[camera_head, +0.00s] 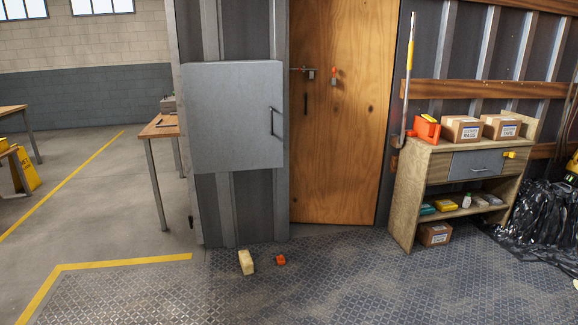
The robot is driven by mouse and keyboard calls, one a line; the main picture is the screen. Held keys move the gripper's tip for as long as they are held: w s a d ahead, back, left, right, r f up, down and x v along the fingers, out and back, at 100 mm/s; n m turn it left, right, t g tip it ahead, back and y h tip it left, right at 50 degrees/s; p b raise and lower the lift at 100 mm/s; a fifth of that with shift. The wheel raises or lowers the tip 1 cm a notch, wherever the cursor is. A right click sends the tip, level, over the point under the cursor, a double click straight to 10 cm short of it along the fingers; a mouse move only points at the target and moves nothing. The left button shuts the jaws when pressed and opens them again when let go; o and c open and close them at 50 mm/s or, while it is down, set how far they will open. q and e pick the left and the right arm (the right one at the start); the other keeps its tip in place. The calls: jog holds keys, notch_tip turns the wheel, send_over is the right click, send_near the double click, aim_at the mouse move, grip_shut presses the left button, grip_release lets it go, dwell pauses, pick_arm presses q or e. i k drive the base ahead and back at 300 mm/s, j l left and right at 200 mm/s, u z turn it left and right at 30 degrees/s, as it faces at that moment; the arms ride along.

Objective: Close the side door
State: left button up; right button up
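A tall wooden door (347,130) stands in the middle, between a dark ribbed metal wall section on the left and the wall at right. It has a dark vertical handle near its left edge, with a metal latch and padlock (311,74) and a small red-orange item (334,76) above it. The door looks flush, but I cannot tell whether it is fully shut. A grey metal cabinet (233,115) with a closed front and a dark handle (273,121) hangs on the section to the left. Neither of my grippers is in view.
A wooden shelf unit (404,195) with boxes stands right of the door, beside a long-handled tool (409,70). The floor before the door is clear.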

aim_at(338, 125)
jog(key=i, duration=2.7)
jog(key=i+u, duration=0.1)
jog(key=i, duration=0.4)
jog(key=i+l+u, duration=0.15)
jog(key=i, duration=0.4)
jog(key=i+l+u, duration=0.1)
jog(key=i, duration=0.4)
jog(key=i+l+u, duration=0.1)
jog(key=i, duration=0.4)
jog(key=l, duration=0.1)
